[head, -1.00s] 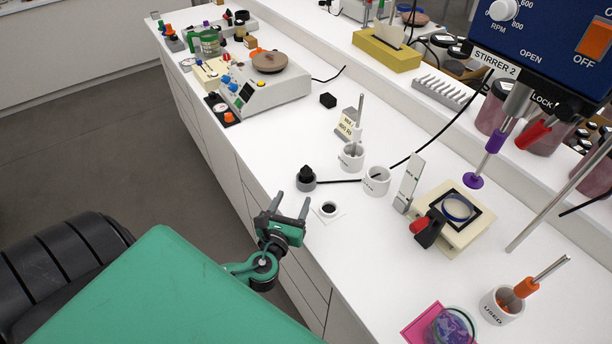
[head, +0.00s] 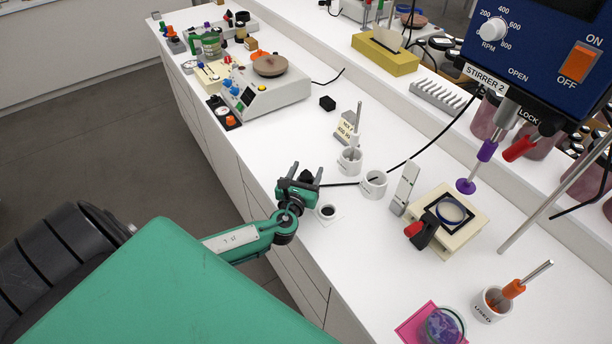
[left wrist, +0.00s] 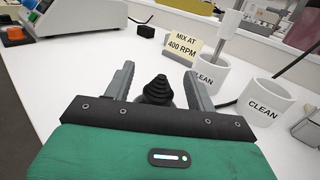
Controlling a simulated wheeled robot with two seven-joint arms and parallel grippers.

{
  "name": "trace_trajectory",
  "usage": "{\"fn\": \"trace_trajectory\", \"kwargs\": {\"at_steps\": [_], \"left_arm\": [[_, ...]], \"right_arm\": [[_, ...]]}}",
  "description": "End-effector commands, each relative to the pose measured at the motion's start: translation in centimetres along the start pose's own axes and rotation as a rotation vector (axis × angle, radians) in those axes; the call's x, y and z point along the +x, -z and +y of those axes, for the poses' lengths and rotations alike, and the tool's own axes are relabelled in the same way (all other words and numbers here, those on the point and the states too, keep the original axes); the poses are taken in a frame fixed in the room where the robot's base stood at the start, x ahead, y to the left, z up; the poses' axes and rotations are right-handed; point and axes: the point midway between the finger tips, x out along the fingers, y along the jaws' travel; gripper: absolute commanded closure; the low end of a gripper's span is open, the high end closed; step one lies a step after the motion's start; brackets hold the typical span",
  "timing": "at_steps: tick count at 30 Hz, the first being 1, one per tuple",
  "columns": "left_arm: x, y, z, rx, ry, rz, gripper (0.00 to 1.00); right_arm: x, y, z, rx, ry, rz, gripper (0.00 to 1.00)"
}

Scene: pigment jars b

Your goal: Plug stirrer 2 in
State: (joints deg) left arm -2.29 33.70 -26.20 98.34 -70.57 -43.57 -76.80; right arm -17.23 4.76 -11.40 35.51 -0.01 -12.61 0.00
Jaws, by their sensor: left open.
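Stirrer 2 (head: 535,62) is the blue box with a knob and an orange switch, at the top right of the head view. A black ribbed plug (left wrist: 157,90) stands upright in the left wrist view. My left gripper (left wrist: 159,75) is open, with one finger on each side of the plug. In the head view my left gripper (head: 305,176) mostly hides the plug. A black cord (head: 340,184) runs right from there behind a white cup. A round white fitting with a dark centre (head: 327,212) is on the bench just beside the gripper. My right gripper is out of view.
White CLEAN cups (head: 374,184) stand right of the plug, one holding a rod, near a MIX AT 400 RPM card (left wrist: 184,48). A cream plate stand (head: 462,226) and a USED cup (head: 490,304) are farther right. The bench left of the cups is mostly clear.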

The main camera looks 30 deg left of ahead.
Motion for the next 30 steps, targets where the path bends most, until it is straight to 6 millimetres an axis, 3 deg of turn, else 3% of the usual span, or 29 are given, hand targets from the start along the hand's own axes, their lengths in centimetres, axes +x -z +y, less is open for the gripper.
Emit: {"fn": "trace_trajectory", "kwargs": {"at_steps": [4, 12, 13, 20, 30], "left_arm": [[1.5, 0.0, 0.0, 0.001, -0.001, 0.002, 0.43], [1.8, 0.1, 0.0, 0.000, 0.000, 0.001, 0.43], [1.8, 0.1, 0.0, 0.000, 0.000, 0.001, 0.45], [1.7, 0.1, 0.0, 0.001, 0.000, 0.001, 0.91], [1.7, -0.1, 0.0, 0.001, 0.000, 0.001, 0.92]], "right_arm": [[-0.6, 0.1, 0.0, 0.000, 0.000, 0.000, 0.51], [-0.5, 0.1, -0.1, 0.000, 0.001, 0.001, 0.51], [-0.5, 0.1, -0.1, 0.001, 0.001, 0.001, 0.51], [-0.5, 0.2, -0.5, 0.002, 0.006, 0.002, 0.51], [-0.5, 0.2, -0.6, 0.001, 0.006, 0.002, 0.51]]}}
